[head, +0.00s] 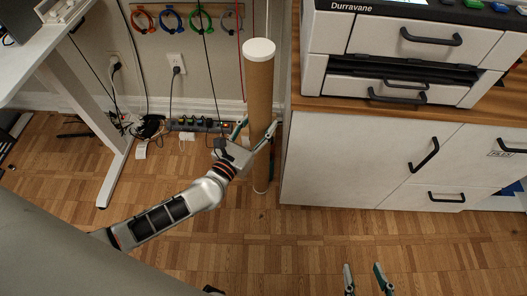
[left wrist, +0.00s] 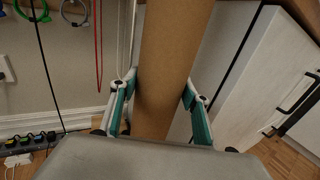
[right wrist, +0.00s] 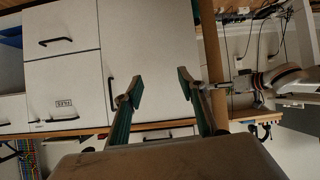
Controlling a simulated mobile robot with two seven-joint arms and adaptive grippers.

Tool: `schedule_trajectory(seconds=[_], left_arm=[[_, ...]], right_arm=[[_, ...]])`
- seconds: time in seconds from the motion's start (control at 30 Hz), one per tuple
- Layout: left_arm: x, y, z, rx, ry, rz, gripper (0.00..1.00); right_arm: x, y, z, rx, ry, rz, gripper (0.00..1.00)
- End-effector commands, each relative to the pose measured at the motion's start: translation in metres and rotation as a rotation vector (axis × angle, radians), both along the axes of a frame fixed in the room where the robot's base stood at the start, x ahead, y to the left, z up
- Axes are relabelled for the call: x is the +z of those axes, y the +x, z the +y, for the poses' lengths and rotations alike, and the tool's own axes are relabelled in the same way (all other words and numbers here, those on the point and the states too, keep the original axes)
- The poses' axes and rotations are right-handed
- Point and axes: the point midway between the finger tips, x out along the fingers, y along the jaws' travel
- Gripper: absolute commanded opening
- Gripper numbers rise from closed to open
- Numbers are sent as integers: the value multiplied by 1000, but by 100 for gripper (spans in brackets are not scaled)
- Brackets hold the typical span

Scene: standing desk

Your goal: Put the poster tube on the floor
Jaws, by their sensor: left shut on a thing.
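The poster tube (head: 259,90) is a long brown cardboard cylinder with a white end cap. It stands upright in the gap between the wall and the white cabinet, its lower end close to the wooden floor; I cannot tell whether it touches. My left gripper (head: 257,128) is shut on the tube partway down. In the left wrist view the green-padded fingers (left wrist: 160,85) press both sides of the tube (left wrist: 170,60). My right gripper (head: 366,280) is open and empty over the floor; its fingers (right wrist: 160,85) are apart in the right wrist view, with the tube (right wrist: 214,60) behind.
The white cabinet (head: 340,170) with a printer (head: 350,38) on top stands right of the tube. A power strip (head: 200,124) and cables lie along the wall at left. A white desk leg (head: 120,170) stands further left. The parquet floor (head: 300,240) in front is clear.

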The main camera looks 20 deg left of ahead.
Motion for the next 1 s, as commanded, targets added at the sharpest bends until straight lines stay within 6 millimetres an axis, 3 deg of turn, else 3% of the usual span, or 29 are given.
schedule_trajectory(seconds=[0.03, 0.3, 0.6, 0.87, 1.0], left_arm=[[-27, -4, 0, 1, 1, 17, 0], [-77, -3, 0, 1, 1, 9, 0], [-90, 1, 0, 1, -2, -4, 0], [-130, -2, 0, 1, 0, 5, 0], [-127, 1, 0, 1, -2, -5, 0]], right_arm=[[-7, -3, 6, -4, 24, 12, 40], [13, 10, 26, -24, 135, -30, 40], [19, 11, 38, -42, 210, -33, 40], [9, 2, 57, -90, 353, 12, 40], [14, 3, 62, -99, 392, 6, 40]])
